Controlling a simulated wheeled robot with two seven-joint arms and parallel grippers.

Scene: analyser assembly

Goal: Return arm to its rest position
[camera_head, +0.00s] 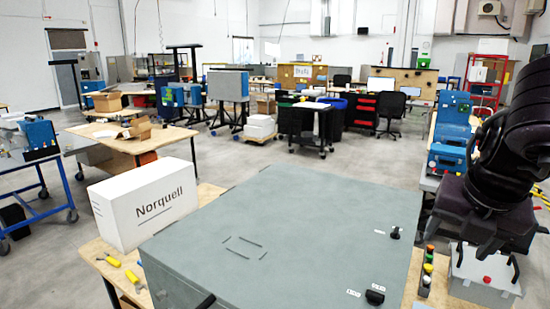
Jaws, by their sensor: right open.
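My right gripper (497,262) hangs at the right edge of the head view, dark and pointing down. It is open, with its fingers apart above or in front of a light grey box with a red button (487,280). I cannot tell whether the fingers touch that box. Nothing shows between the fingers. My dark right arm rises from it to the upper right corner. My left gripper is not in view.
A large grey cabinet (285,235) with black knobs fills the front middle. A white Norquell box (145,205) stands left of it, with yellow-handled tools (133,279) nearby. Open floor lies behind.

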